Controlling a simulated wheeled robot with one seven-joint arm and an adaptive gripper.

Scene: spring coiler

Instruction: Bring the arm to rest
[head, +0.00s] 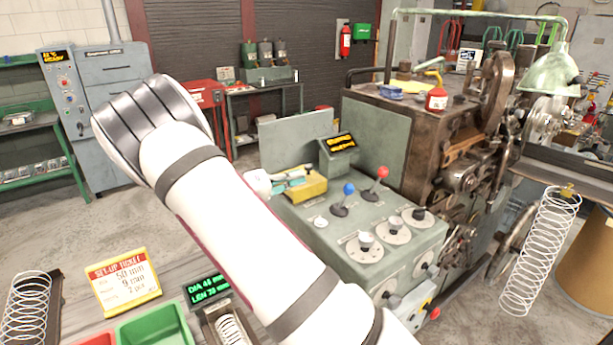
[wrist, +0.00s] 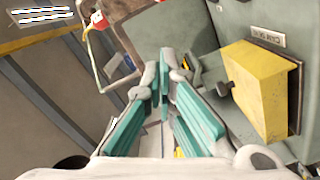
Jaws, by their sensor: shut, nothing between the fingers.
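My arm (head: 225,195) reaches across the head view from the lower right up to an elbow at upper left. My gripper (head: 298,178) has teal finger pads and shows beyond the arm, close to a yellow block on the green machine's console. In the wrist view my gripper (wrist: 160,75) is shut and empty, with its pads angled together at the tips. The yellow block (wrist: 258,90), on a green panel, is right of the fingers there. I cannot tell whether gripper and block touch. The forearm is partly hidden behind the elbow.
The console (head: 345,235) carries a blue-knobbed lever (head: 348,189), a red-knobbed lever (head: 382,172) and several dials. The coiling machine (head: 435,130) stands behind at right. A set-up ticket (head: 124,283), a green tray (head: 155,328) and a spring (head: 26,305) are in front at left. Floor shows at left.

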